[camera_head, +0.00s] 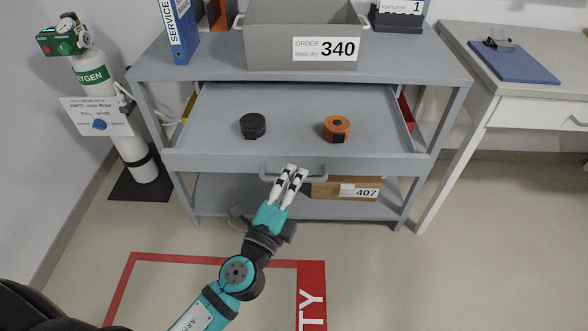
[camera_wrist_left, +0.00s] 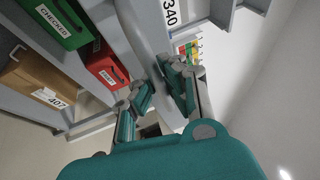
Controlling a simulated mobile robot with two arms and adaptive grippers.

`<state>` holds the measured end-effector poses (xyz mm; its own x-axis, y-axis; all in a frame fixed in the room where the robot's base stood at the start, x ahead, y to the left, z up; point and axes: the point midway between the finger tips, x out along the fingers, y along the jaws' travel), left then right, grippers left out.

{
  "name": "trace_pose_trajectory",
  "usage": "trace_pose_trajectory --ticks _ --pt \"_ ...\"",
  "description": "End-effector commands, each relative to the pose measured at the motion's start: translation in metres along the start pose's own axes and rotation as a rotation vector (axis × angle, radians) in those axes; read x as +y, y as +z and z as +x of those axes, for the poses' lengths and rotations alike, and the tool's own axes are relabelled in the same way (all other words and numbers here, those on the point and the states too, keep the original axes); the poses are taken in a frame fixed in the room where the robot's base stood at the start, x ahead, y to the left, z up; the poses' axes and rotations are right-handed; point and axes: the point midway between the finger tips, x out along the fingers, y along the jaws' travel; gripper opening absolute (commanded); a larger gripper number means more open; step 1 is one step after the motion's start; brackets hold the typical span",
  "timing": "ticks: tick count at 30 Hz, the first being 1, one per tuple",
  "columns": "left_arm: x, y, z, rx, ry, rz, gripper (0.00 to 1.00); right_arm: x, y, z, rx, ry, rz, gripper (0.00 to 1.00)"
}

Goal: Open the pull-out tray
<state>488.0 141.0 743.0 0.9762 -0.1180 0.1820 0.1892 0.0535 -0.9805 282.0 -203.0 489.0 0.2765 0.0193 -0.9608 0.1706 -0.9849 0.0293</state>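The pull-out tray (camera_head: 290,108) is a grey shelf under the cart's top, standing out toward me with its inside showing. Its grey bar handle (camera_head: 270,174) is on the front edge. A black tape roll (camera_head: 252,125) and an orange tape roll (camera_head: 337,127) lie in it. My left gripper (camera_head: 296,169) is at the handle, its fingers drawn close together across the bar. In the left wrist view, the gripper (camera_wrist_left: 160,77) is against the tray's front, its fingers close around the bar, partly hidden. My right gripper is not in view.
On the cart top are a grey bin (camera_head: 270,40) labelled 340 and a blue binder (camera_head: 181,35). A cardboard box (camera_head: 335,190) labelled 407 is on the lower shelf. An oxygen cylinder (camera_head: 130,150) stands left, a table (camera_head: 535,85) right. Floor in front is clear.

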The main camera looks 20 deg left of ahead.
Motion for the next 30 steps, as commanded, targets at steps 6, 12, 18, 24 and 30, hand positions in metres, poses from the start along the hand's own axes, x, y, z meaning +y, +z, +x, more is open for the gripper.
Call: trace_pose_trajectory --ticks 6,12,18,24,30 --pt "0.0021 -0.0019 -0.0057 -0.001 0.006 0.005 0.0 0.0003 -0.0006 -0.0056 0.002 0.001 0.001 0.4" --pt "0.002 -0.0019 -0.0057 -0.001 0.006 0.005 0.0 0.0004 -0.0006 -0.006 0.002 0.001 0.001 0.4" --pt "0.0022 -0.0018 -0.0055 -0.001 0.006 0.005 0.13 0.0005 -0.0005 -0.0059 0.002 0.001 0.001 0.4" --pt "0.0007 -0.0017 -0.0051 -0.001 0.003 0.003 0.34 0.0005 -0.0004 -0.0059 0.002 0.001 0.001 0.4" --pt "-0.0003 -0.0018 -0.005 -0.001 0.001 0.002 0.34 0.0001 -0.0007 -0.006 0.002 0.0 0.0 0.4"
